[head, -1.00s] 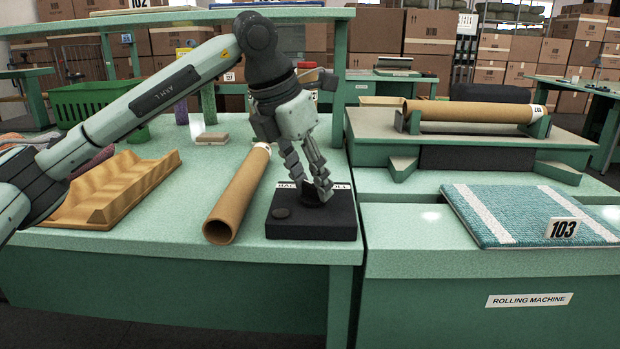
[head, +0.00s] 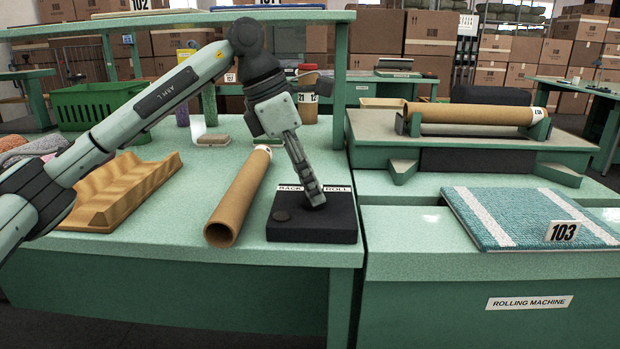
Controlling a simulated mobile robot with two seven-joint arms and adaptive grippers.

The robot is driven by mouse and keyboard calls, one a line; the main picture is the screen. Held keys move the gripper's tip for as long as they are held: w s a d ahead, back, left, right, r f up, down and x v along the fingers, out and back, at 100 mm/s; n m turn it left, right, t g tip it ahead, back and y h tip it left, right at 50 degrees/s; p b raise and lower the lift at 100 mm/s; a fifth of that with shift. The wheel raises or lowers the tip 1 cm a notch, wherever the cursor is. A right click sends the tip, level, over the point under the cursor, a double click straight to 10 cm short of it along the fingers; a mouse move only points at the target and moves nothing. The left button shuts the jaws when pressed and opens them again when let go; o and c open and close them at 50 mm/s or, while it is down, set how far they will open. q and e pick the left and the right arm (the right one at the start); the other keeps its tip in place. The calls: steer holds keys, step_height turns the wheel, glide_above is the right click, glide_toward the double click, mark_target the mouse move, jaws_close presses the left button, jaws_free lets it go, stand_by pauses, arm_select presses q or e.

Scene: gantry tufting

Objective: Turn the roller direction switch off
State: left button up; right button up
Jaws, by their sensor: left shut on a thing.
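The roller direction switch (head: 300,224) is a black box on the green table, left of the rolling machine. Its top carries a white BACK label on the left and a ROLL label on the right. A small dark round button lies near its front left. My left gripper (head: 315,198) reaches down onto the box from above and its fingers are shut together over the middle right of it. The fingers hide the switch lever between them, so I cannot tell its exact position. My right gripper is out of view.
A cardboard tube (head: 238,198) lies just left of the box. A tan wavy cradle (head: 120,192) and a green basket (head: 95,106) are farther left. The rolling machine (head: 470,150) carries another tube. A teal striped mat (head: 525,217) lies at right.

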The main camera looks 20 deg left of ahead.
arm_select(q)
steer(key=shift+r+m, duration=0.1)
steer(key=shift+m, duration=0.3)
steer(key=shift+m+g+h, duration=0.3)
steer(key=shift+m, duration=0.4)
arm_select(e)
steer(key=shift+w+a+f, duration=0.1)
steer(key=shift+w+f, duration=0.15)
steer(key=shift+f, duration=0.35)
arm_select(q)
steer(key=shift+p, duration=0.3)
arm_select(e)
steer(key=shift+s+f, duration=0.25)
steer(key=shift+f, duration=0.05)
arm_select(q)
steer(key=o, duration=1.2)
steer(key=shift+c, duration=0.2)
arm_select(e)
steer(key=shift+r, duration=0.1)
arm_select(q)
steer(key=v, duration=1.2)
steer(key=shift+w, duration=0.1)
